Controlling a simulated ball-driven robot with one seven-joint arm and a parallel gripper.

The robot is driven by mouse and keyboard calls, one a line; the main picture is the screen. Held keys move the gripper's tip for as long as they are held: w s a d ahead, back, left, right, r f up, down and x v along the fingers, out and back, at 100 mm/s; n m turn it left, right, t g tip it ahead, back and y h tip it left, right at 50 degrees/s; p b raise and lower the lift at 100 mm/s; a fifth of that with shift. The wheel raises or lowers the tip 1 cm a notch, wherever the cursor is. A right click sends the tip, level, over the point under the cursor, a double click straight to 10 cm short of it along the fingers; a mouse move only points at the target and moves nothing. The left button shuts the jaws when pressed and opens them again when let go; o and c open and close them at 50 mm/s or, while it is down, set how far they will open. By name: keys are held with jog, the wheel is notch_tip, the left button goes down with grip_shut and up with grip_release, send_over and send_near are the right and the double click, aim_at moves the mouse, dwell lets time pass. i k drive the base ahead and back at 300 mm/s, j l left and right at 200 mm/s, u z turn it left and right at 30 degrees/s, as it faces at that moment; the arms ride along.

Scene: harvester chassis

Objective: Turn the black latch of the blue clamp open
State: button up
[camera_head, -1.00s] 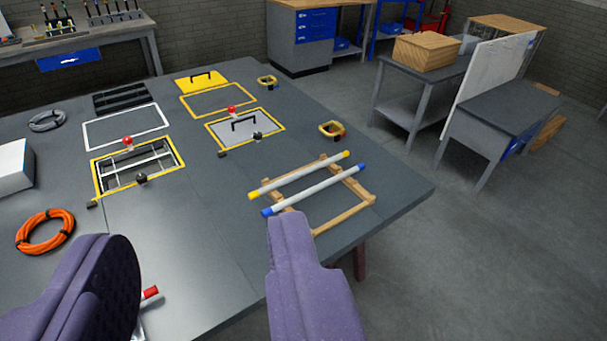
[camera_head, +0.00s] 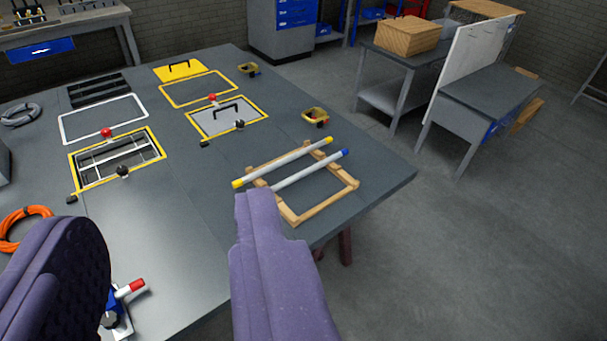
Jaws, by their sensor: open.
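My gripper (camera_head: 167,225) is open and empty, with its two purple fingers wide apart above the near edge of the workbench. A small blue part (camera_head: 113,299) with a white, red-tipped handle (camera_head: 130,288) shows just right of the left finger, on the bench. It may be the blue clamp.
The grey bench (camera_head: 190,200) holds a wooden frame (camera_head: 322,214) with two white rods, one yellow-tipped and one blue-tipped. Orange cable (camera_head: 20,222) lies at the left. Open floor (camera_head: 470,250) lies to the right.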

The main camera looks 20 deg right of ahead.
aim_at(110, 320)
jog(key=u, duration=0.4)
jog(key=l+u, duration=0.5)
jog(key=u, duration=0.25)
jog(key=l+u, duration=0.2)
jog(key=u, duration=0.15)
jog(key=k+l+u, duration=0.25)
jog(key=k+l, duration=0.15)
jog(key=l, duration=0.4)
jog(key=k+l+u, duration=0.3)
jog(key=k+l, duration=0.15)
jog(key=l, duration=0.25)
jog(key=k+l+u, duration=0.25)
jog(key=k+l, duration=0.9)
jog(key=l, duration=0.15)
jog(key=i+j+u, duration=0.1)
jog(key=i, duration=1.25)
jog(key=i+j+u, duration=0.15)
jog(key=i, duration=1.2)
